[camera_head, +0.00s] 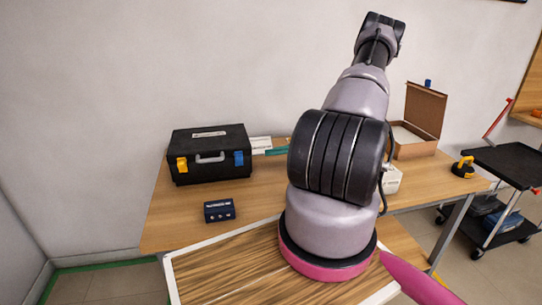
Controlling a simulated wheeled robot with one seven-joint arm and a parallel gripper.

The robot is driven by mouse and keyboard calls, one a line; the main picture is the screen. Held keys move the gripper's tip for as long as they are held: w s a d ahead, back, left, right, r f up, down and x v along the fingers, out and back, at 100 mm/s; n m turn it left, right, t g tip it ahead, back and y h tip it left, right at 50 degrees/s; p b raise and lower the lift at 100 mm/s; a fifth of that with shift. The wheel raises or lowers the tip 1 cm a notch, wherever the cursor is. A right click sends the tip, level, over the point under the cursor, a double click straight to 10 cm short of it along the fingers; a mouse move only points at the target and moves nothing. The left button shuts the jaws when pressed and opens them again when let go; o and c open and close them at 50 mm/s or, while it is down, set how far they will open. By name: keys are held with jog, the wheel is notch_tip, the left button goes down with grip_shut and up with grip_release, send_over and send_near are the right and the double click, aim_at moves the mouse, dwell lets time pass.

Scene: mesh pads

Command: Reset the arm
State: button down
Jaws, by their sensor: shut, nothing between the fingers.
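My arm rises from a pink ring at the lower right centre of the head view, leaning up and slightly right. It passes in front of the wooden table (165,215), and its dark upper part stands against the wall. No gripper fingers can be made out, so my gripper is not seen here. Nothing is seen held by the arm.
A black toolbox (210,170) and a small dark blue box (219,210) stand on the table, left of my arm. An open cardboard box (425,110) and a yellow-black item (463,167) are right. A black trolley (510,163) stands beyond.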

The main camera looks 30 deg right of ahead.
dwell(0.4)
jog(key=s+a+r+n+g+h, duration=0.2)
jog(key=a+r, duration=0.2)
jog(key=r, duration=0.4)
jog(key=s+a+r+n+g+h, duration=0.2)
jog(key=a+r+n+h, duration=0.15)
jog(key=r, duration=0.45)
jog(key=s+a+r+n+g+h, duration=0.1)
jog(key=s+a+r+g, duration=0.1)
jog(key=a+r, duration=0.45)
jog(key=s+a+r+n+t+h, duration=0.1)
jog(key=s+a+r+t+h, duration=0.1)
jog(key=s+r, duration=0.6)
jog(key=s+a+r+n+t+h, duration=0.2)
jog(key=s+r+t+h, duration=0.1)
jog(key=s+r, duration=0.6)
jog(key=shift+r, duration=0.5)
jog(key=shift+s, duration=0.1)
